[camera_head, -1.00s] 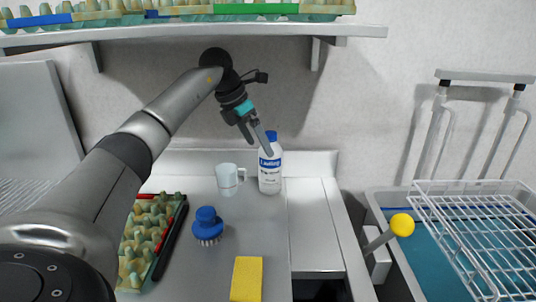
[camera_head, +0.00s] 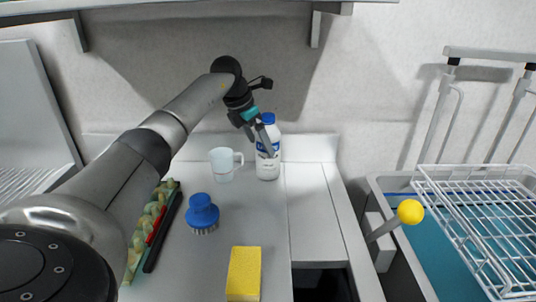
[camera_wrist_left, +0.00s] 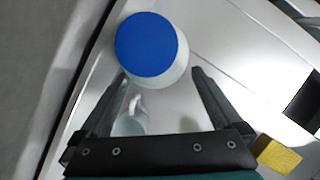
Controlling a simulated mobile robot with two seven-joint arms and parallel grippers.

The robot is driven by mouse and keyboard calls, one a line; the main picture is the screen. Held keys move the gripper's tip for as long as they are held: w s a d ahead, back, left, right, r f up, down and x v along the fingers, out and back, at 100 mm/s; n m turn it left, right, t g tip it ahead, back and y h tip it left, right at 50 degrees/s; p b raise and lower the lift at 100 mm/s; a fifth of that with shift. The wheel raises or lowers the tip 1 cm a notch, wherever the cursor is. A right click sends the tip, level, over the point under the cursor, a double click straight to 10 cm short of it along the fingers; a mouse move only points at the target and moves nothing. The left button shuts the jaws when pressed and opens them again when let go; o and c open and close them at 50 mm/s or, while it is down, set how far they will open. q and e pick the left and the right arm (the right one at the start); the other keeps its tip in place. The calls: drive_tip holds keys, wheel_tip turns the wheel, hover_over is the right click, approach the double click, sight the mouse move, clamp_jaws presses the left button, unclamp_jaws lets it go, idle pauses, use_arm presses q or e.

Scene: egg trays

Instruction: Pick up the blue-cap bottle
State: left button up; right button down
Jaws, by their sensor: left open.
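The white bottle with a blue cap (camera_head: 268,160) stands upright at the back of the counter. My left gripper (camera_head: 266,149) is open and reaches down at the bottle's upper part, overlapping its label in the head view. In the left wrist view, the blue cap (camera_wrist_left: 146,45) is seen from above, just beyond the fingertips and toward the left one. The open fingers (camera_wrist_left: 162,78) have nothing gripped between them. Whether a finger touches the bottle cannot be told. My right gripper is not in view.
A white mug (camera_head: 222,165) stands left of the bottle. A blue brush (camera_head: 202,212), a yellow sponge (camera_head: 243,273) and an egg tray (camera_head: 140,238) lie nearer. A sink with a white wire rack (camera_head: 480,215) is at right; a shelf (camera_head: 190,8) hangs above.

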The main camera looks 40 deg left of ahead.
sight(265, 151)
use_arm(q)
drive_tip(key=shift+w+b+x, duration=0.15)
drive_tip(key=shift+b+x, duration=0.15)
drive_tip(key=shift+x, duration=1)
drive_tip(key=shift+w+b+x, duration=0.15)
drive_tip(key=shift+b+x, duration=0.1)
drive_tip(key=shift+x, duration=1)
drive_tip(key=shift+a+r, duration=0.15)
drive_tip(key=shift+r, duration=0.05)
clamp_jaws()
